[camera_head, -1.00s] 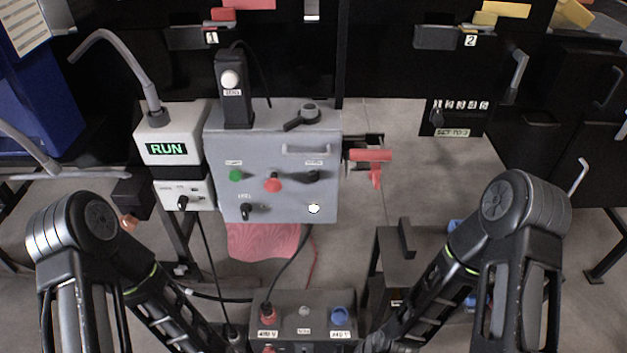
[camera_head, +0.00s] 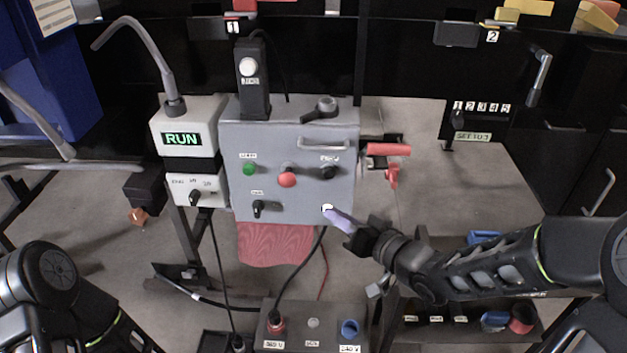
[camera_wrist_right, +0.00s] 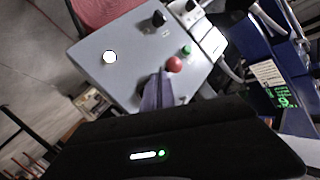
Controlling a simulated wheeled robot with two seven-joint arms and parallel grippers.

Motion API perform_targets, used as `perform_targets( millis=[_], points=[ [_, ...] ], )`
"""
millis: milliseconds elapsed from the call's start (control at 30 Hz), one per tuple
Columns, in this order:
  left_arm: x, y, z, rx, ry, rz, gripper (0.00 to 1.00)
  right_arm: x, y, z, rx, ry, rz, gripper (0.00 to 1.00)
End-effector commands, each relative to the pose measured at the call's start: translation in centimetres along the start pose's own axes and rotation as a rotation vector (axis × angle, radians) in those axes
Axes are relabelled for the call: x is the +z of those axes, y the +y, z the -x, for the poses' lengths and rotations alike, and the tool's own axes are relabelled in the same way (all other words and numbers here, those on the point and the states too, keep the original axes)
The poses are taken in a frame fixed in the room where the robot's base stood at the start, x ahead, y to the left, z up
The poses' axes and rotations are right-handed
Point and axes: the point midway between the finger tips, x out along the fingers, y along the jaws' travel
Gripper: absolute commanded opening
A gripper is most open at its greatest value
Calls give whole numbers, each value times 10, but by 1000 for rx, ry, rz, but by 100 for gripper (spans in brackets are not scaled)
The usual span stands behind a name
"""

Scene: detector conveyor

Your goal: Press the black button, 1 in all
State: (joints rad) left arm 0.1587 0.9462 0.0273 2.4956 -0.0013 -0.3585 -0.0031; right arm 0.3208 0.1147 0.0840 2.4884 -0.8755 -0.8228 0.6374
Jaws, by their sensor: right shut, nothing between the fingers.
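The black button (camera_head: 327,172) is at the upper right of the grey panel (camera_head: 300,195), right of a red button (camera_head: 287,179). It looks round and unpressed. In the right wrist view I cannot make it out; my gripper covers that part of the panel. My right gripper (camera_head: 337,216) is shut, with pale purple fingertips and nothing held. In the head view its tips are by the white round light, below the black button; I cannot tell if they touch the panel. The fingers also show in the right wrist view (camera_wrist_right: 158,90). My left gripper is out of view.
The panel also has a green button (camera_head: 249,169), a black selector knob (camera_head: 259,208), the white light (camera_wrist_right: 110,57) and a handle (camera_head: 324,143). A red-handled clamp (camera_head: 388,150) sticks out at its right. A RUN display box (camera_head: 189,122) stands left. Cables hang below.

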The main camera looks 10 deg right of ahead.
Motion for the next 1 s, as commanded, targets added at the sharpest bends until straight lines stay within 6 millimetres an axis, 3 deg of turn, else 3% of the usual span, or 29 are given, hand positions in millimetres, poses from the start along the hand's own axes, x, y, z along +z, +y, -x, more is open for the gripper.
perform_targets(
  millis=[133,500,767,1000],
  points=[
    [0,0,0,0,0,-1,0,-3,-15,0,-64,12,-72,0],
    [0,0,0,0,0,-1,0,-3,-15,0,-63,13,-98,0],
    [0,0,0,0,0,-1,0,-8,-10,-7,-63,13,-97,0],
    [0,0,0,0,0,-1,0,-20,4,-27,-62,13,-97,0]
  ],
)
